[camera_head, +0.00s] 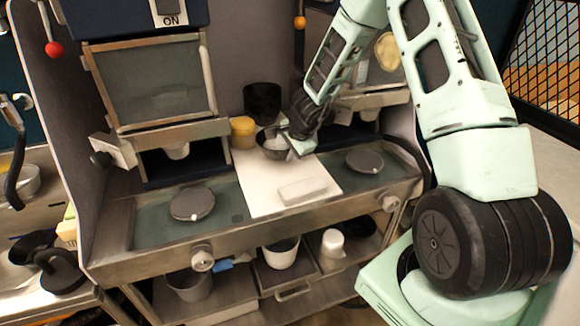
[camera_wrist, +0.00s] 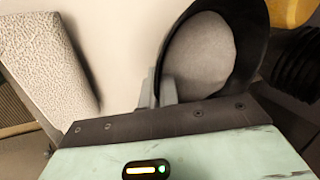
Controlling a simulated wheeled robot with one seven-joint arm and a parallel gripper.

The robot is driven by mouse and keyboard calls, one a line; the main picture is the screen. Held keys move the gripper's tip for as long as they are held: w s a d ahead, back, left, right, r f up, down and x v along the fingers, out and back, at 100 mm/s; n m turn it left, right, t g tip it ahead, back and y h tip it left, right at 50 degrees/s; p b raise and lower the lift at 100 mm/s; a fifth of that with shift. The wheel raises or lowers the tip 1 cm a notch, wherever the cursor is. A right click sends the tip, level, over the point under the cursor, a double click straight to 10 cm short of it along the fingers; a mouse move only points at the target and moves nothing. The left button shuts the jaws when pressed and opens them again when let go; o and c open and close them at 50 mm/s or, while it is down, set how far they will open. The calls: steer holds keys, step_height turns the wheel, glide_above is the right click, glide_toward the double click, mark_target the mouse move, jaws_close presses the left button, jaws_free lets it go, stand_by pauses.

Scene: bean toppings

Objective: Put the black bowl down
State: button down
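The black bowl (camera_head: 273,151) is at the back of the white board (camera_head: 262,197), with a pale grey round surface inside it. In the wrist view the bowl (camera_wrist: 257,52) fills the upper right, seen from above. My gripper (camera_head: 292,146) reaches in from the right. In the wrist view its two fingers (camera_wrist: 160,90) are close together on the bowl's near left rim, with the rim between them. I cannot tell whether the bowl's underside touches the board.
A yellow container (camera_head: 243,131) stands just left of the bowl, and a black canister (camera_head: 262,103) stands behind. A pale block (camera_head: 302,190) lies on the board's front part. Round dark burner plates (camera_head: 192,204) (camera_head: 364,162) flank the board. Bare board lies between bowl and block.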

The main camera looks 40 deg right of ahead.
steer(key=shift+f+b, duration=0.35)
steer(key=shift+f, duration=1)
steer(key=shift+f, duration=0.1)
steer(key=shift+f, duration=0.15)
steer(key=c, duration=1.7)
jaws_free()
steer(key=shift+r, duration=0.2)
